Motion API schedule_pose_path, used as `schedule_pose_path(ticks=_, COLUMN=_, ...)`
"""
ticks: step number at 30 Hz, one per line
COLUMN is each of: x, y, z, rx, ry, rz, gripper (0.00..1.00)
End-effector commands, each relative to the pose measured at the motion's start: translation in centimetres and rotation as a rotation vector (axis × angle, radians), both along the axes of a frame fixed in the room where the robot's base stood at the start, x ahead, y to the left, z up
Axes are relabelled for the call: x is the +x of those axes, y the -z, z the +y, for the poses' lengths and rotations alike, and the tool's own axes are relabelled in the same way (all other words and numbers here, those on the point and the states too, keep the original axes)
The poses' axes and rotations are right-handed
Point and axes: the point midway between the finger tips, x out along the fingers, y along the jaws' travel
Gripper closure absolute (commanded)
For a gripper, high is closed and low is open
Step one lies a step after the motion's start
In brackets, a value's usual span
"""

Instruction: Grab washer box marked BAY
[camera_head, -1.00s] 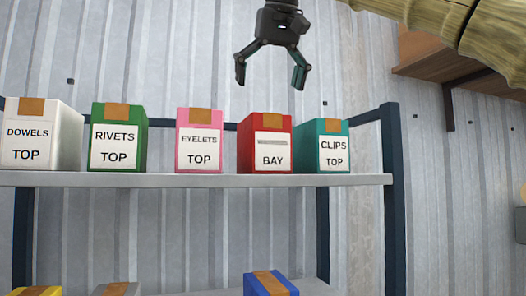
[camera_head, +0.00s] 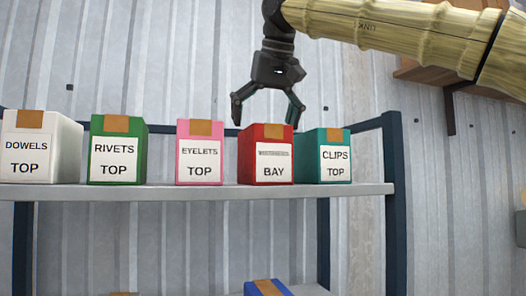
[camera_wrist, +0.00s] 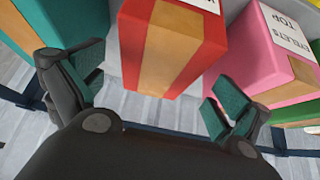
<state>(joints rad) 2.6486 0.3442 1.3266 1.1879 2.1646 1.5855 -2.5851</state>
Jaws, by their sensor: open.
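The red box (camera_head: 265,154) marked BAY stands upright on the shelf, between the pink EYELETS box and the teal CLIPS box. The smaller line above BAY is too blurred to read. My gripper (camera_head: 267,119) is open and empty, pointing down, its fingertips at about the height of the red box's top. In the wrist view the red box (camera_wrist: 205,55), with its tan tape strip, lies ahead of the open fingers (camera_wrist: 150,92). The fingers do not appear to touch it.
The teal CLIPS box (camera_head: 323,155) stands close on the right. The pink EYELETS box (camera_head: 200,153), green RIVETS box (camera_head: 118,150) and white DOWELS box (camera_head: 40,147) stand left on the shelf (camera_head: 230,193). A dark shelf post (camera_head: 393,200) rises at right. A blue box (camera_head: 265,288) sits below.

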Motion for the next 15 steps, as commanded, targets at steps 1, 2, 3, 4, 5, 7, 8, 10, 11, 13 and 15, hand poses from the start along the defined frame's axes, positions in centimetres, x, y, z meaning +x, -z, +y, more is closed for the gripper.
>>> schedule_pose_path(ticks=1, x=0.3, y=0.3, z=0.0, rx=-0.002, ry=0.001, rz=0.003, gripper=0.0)
schedule_pose_path(ticks=2, x=0.5, y=0.7, z=0.1, rx=-0.001, ry=0.0, rz=0.002, gripper=0.0)
schedule_pose_path(ticks=3, x=0.7, y=1.1, z=0.2, rx=-0.001, ry=0.001, rz=0.002, gripper=0.0)
schedule_pose_path(ticks=4, x=0.9, y=1.3, z=0.2, rx=-0.001, ry=0.001, rz=0.002, gripper=0.0)
schedule_pose_path(ticks=5, x=1.0, y=1.5, z=0.3, rx=-0.001, ry=0.001, rz=0.002, gripper=0.0)
schedule_pose_path(ticks=7, x=1.2, y=1.9, z=0.3, rx=0.0, ry=0.001, rz=0.001, gripper=0.0)
schedule_pose_path(ticks=8, x=1.2, y=2.0, z=0.4, rx=0.0, ry=0.001, rz=0.001, gripper=0.0)
schedule_pose_path(ticks=10, x=1.2, y=2.1, z=0.4, rx=0.0, ry=0.001, rz=0.001, gripper=0.0)
schedule_pose_path(ticks=11, x=1.2, y=2.1, z=0.4, rx=0.0, ry=0.001, rz=0.001, gripper=0.0)
schedule_pose_path(ticks=13, x=1.2, y=2.1, z=0.4, rx=0.0, ry=0.001, rz=0.001, gripper=0.0)
schedule_pose_path(ticks=15, x=1.2, y=2.1, z=0.4, rx=0.0, ry=0.001, rz=0.001, gripper=0.02)
